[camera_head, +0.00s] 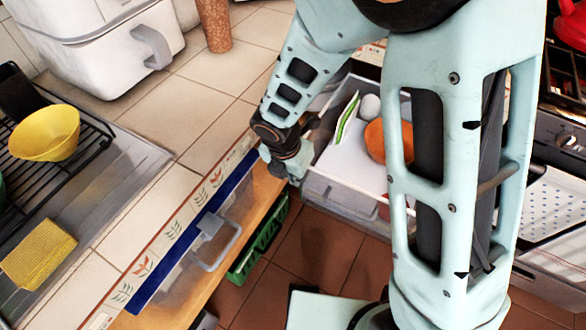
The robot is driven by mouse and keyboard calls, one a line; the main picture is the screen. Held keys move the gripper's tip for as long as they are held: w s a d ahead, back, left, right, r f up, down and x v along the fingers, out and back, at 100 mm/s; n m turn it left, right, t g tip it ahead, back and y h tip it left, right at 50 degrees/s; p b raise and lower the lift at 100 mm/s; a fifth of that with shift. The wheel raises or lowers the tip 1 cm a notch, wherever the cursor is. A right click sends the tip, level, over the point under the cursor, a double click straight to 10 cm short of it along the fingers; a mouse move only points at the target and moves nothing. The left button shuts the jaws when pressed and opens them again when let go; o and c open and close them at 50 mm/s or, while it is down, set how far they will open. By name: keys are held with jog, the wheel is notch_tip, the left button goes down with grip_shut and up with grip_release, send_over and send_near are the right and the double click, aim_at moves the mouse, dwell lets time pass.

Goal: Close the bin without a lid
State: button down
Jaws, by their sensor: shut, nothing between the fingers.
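An open, white-walled bin without a lid (345,190) sticks out from under the counter in the middle of the view. Inside it lie a round orange thing (376,141), a white ball-like thing (370,106) and a flat green-and-white thing (347,117). My gripper (296,178) is shut and empty, at the left front corner of this bin. I cannot tell whether it touches the bin. My arm hides the bin's right side.
A second bin with a blue edge (187,248) and clear handle (218,242) is at the counter front, left of my gripper. A green crate (258,240) is below. Tiled floor (325,245) shows below.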

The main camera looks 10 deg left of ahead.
jog(key=shift+w+d+f+p, duration=0.15)
jog(key=shift+w+d, duration=0.2)
jog(key=shift+w, duration=0.6)
jog(key=shift+w+d+r+p, duration=0.15)
jog(key=shift+w+d, duration=0.2)
jog(key=shift+w, duration=0.6)
jog(key=shift+w, duration=0.1)
